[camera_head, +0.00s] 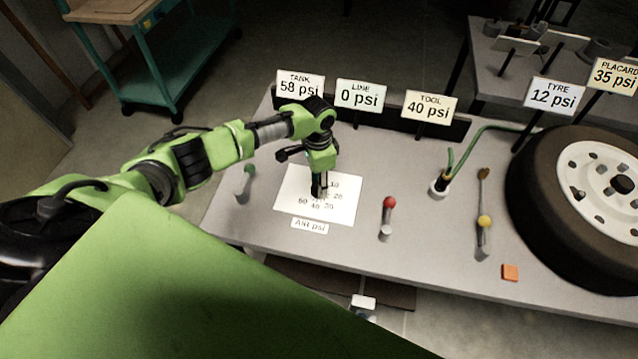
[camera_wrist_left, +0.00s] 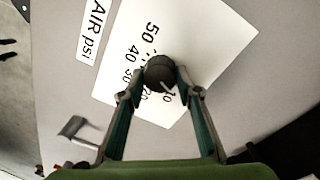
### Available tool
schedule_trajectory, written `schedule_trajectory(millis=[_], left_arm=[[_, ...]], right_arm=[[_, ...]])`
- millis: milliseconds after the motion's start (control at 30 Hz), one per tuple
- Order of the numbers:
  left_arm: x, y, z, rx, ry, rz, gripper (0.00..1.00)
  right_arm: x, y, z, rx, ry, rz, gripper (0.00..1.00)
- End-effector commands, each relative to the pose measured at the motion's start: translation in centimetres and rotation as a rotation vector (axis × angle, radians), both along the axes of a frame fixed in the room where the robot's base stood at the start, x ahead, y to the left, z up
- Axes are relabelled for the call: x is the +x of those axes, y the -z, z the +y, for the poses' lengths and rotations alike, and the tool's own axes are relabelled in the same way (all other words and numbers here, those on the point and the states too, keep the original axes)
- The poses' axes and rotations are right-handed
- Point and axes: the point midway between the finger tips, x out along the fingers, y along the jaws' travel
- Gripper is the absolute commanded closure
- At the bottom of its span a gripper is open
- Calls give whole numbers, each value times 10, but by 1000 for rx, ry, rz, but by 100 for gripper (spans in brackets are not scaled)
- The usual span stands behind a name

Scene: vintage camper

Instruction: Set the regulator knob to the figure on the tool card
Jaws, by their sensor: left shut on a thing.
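The tool card (camera_head: 429,106) reads "TOOL 40 psi". The regulator knob (camera_wrist_left: 159,72) is dark and round, at the middle of a white dial sheet (camera_head: 345,215) with figures from 10 to 50 and an "AIR psi" label (camera_head: 309,226). In the left wrist view, a light pointer mark on the knob points down and right, near the 10. My left gripper (camera_head: 320,192) reaches down over the dial and is shut on the knob, with a finger on each side. In the head view it hides most of the knob.
Other cards read tank 58 (camera_head: 300,87), line 0 (camera_head: 361,96), tyre 12 (camera_head: 555,96) and placard 35 (camera_head: 614,75). A red-topped lever (camera_head: 388,215), a yellow-topped lever (camera_head: 484,232), an orange block (camera_head: 510,272) and a wheel (camera_head: 540,190) are to the right.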

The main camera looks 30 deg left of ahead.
Motion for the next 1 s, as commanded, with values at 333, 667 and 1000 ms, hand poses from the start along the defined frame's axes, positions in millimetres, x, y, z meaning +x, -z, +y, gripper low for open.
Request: schedule_trajectory(millis=[333,667,1000], left_arm=[[1,0,-1,-1,328,-2,90],[1,0,-2,-1,643,-3,90],[1,0,-3,-1,965,-4,90]], right_arm=[[0,7,1,1,0,0,61],[0,12,3,3,1,1,61],[0,17,3,3,1,0,61]])
